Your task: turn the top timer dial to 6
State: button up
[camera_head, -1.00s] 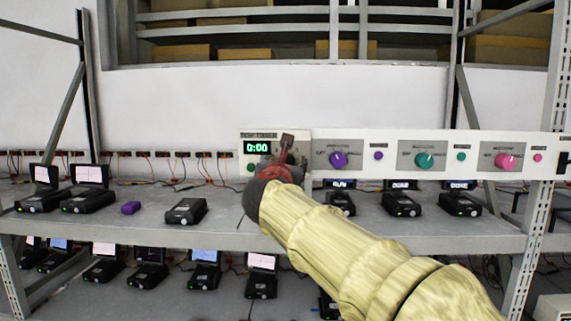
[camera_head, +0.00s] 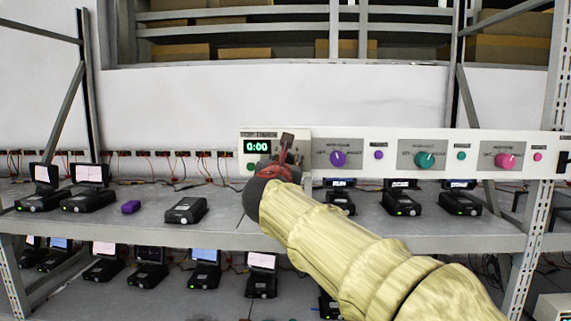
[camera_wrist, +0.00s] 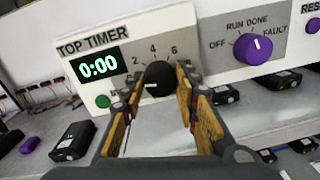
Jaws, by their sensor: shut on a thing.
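The top timer (camera_wrist: 97,40) is a white panel with a green display reading 0:00 and a green button. Its black dial (camera_wrist: 158,80) shows in the wrist view, with the marks 2, 4 and 6 above it. My gripper (camera_wrist: 160,92) is shut on the dial, with one finger on each side. The dial's white pointer line is small, and its exact setting is hard to tell. In the head view the top timer (camera_head: 257,146) shows its display, while my gripper (camera_head: 284,160) and arm hide the dial.
Right of the timer, a white panel carries a purple knob (camera_wrist: 253,48) marked OFF, RUN, DONE, FAULT. A teal knob (camera_head: 424,160) and a pink knob (camera_head: 505,161) stand further right. Black devices and a purple block (camera_head: 131,207) lie on the shelf below.

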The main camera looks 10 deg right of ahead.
jog(key=m+y+b, duration=0.1)
jog(key=m+b, duration=1.6)
jog(key=m, duration=0.6)
jog(key=shift+d+f, duration=0.1)
dwell(0.6)
jog(key=o, duration=1.2)
jog(key=shift+c, duration=0.2)
